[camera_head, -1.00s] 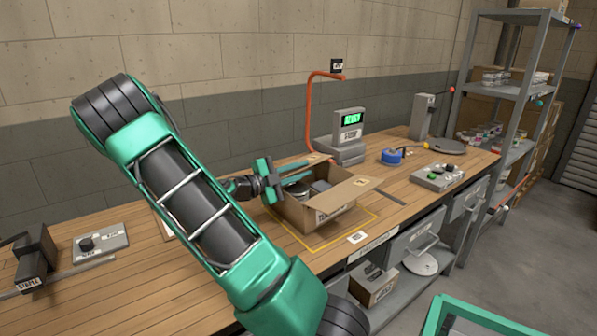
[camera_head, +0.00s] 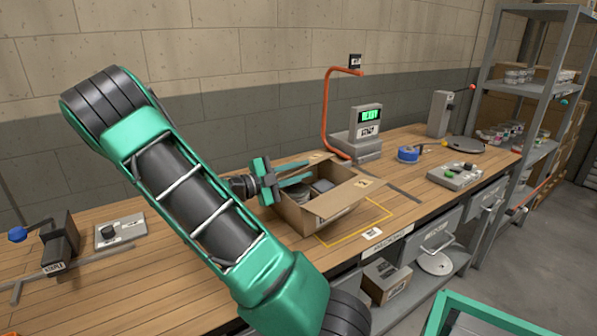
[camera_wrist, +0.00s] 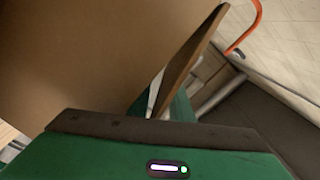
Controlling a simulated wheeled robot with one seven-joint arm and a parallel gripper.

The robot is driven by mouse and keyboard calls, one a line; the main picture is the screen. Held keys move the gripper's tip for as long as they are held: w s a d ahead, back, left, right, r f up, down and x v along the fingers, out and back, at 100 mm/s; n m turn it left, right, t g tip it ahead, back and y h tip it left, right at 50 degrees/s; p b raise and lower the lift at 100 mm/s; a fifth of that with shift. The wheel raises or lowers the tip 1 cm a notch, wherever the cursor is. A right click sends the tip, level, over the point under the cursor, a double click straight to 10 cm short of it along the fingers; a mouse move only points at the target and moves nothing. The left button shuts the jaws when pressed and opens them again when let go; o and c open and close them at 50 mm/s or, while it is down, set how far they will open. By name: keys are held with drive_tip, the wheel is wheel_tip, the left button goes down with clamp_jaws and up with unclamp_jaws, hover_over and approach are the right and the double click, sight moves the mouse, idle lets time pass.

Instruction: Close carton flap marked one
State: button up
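The open brown carton (camera_head: 293,217) stands on the bench, with dark round items inside. A wide flap (camera_head: 335,200) slants along its near right side. A small label (camera_head: 365,182) shows at its right end, but I cannot read the mark. My gripper (camera_head: 298,174) reaches over the carton from its left side, with two teal fingers apart. In the wrist view, a brown board (camera_wrist: 190,58) stands nearly edge-on close to my teal fingers (camera_wrist: 165,106). A large brown surface (camera_wrist: 90,50) fills the left. Finger contact with the cardboard is unclear.
Blue tape (camera_head: 408,154) and a button panel (camera_head: 457,174) lie right.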

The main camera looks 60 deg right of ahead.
drive_tip(key=v, duration=1.2)
idle(1.0)
clamp_jaws()
drive_tip(key=shift+a, duration=0.1)
